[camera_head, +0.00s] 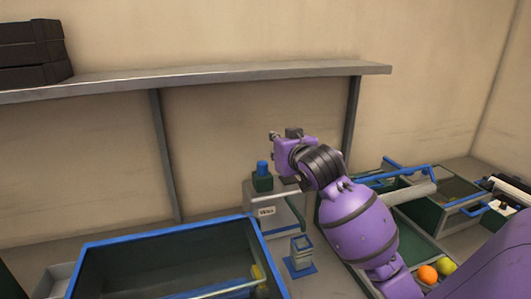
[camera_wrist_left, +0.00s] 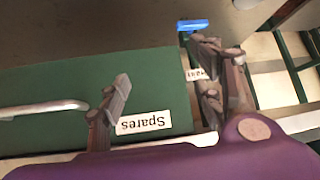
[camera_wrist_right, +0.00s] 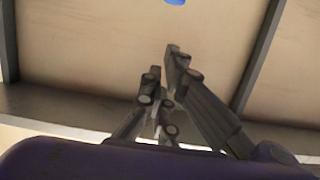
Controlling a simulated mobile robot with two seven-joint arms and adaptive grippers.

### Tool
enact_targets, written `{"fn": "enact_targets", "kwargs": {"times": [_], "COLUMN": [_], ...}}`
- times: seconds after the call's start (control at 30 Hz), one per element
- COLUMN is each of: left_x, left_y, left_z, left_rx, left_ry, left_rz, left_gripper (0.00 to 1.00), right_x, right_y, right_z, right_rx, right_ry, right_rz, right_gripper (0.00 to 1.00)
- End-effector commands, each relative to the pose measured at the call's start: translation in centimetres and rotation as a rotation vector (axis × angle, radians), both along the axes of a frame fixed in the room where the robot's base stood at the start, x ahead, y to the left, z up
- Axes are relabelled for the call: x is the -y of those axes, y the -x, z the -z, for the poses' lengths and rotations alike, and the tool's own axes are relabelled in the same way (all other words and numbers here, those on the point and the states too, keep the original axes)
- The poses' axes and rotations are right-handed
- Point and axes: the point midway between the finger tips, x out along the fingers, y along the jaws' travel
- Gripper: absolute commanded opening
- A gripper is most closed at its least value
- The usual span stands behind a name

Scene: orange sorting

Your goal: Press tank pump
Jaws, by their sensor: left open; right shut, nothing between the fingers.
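The tank (camera_head: 270,214) is a pale box with a small label, standing by the back wall. On its left top sits a dark green block with a blue cap (camera_head: 262,166), apparently the pump. My right arm reaches over from the right, and its purple wrist is just right of and above the cap. Its fingers are largely hidden in the head view. In the right wrist view my right gripper (camera_wrist_right: 162,62) is shut and empty. A bit of blue (camera_wrist_right: 175,2) shows at that view's top edge, perhaps the cap. My left gripper (camera_wrist_left: 165,65) is open and empty, above a green surface labelled "Spares".
A large blue-rimmed bin (camera_head: 165,236) stands left of the tank. A small blue-and-grey stand (camera_head: 301,255) is in front of it. At right are green trays, an orange (camera_head: 428,274) and a yellow-green fruit (camera_head: 447,266). A wall shelf (camera_head: 215,78) runs above.

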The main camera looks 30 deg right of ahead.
Motion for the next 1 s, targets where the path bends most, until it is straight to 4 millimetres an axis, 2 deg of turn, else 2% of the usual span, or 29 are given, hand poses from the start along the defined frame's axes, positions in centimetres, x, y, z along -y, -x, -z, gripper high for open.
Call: {"fn": "enact_targets", "kwargs": {"times": [0.17, 0.5, 0.6, 0.7, 1.0], "left_x": [0.3, 0.5, 0.5, 0.5, 0.6], "left_y": [-0.8, -0.8, -0.8, -1.0, -0.9], "left_z": [-0.4, -0.3, -0.4, -0.6, -0.6], "left_rx": [0.015, 0.013, 0.015, 0.02, 0.018], "left_ry": [0.005, 0.009, 0.01, 0.01, 0.011], "left_rz": [0.0, -0.002, -0.002, -0.002, -0.002], "left_gripper": [0.6, 0.6, 0.6, 0.6, 0.6], "right_x": [0.6, 2.2, 2.2, 2.2, 2.2], "right_y": [-2.4, -9.3, -9.0, -9.0, -9.0], "right_z": [0.7, 2.5, 4.3, 5.3, 6.4], "right_rx": [-0.003, -0.003, -0.004, -0.002, 0.0], "right_ry": [0.0, -0.001, -0.001, -0.001, 0.001], "right_rz": [0.001, 0.001, 0.0, 0.0, 0.0], "right_gripper": [0.0, 0.0, 0.0, 0.0, 0.0]}}
